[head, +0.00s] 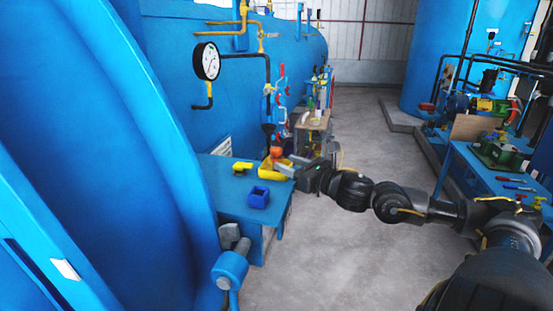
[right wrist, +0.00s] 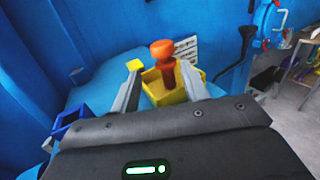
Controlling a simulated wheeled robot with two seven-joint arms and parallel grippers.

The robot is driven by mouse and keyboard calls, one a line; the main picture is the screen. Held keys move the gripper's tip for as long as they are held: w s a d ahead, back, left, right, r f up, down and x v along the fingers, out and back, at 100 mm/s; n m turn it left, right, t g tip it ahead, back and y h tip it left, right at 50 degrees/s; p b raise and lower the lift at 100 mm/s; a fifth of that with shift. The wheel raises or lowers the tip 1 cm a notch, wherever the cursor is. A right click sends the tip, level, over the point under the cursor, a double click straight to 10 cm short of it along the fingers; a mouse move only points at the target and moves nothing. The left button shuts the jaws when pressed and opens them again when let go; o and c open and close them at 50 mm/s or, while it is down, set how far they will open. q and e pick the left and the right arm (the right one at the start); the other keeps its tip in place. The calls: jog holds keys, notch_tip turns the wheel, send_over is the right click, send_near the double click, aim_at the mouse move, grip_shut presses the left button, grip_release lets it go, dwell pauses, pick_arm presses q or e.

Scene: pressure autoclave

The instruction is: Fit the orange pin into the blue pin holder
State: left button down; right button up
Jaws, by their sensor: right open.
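The orange pin (right wrist: 163,62) stands upright in a yellow open-topped holder (right wrist: 158,98), its round head above the rim. In the head view the pin (head: 276,152) shows small above the yellow holder (head: 268,165), at the back of the blue table. My right gripper (head: 284,166) reaches in from the right. In the right wrist view its open fingers (right wrist: 161,73) lie on either side of the pin, with gaps. The blue pin holder (head: 259,197) stands nearer on the table; its edge shows in the right wrist view (right wrist: 68,122). My left gripper is not in view.
A yellow object (head: 242,167) lies on the blue table (head: 224,186), left of the yellow holder. The big blue vessel wall (head: 90,120) closes off the left. A pressure gauge (head: 206,61) is behind. The floor (head: 345,130) beyond my right arm looks clear.

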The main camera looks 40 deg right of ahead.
aim_at(278, 157)
jog(key=shift+w, duration=0.4)
jog(key=shift+w+d+r+p, duration=0.1)
jog(key=shift+w+r+p, duration=0.15)
jog(key=shift+w+p, duration=0.25)
jog(key=w+p, duration=0.2)
jog(key=shift+w, duration=0.4)
jog(key=shift+w+f+p, duration=0.25)
jog(key=shift+w+p, duration=0.05)
jog(key=shift+w, duration=0.4)
jog(key=shift+c, duration=0.5)
jog(key=c, duration=0.8)
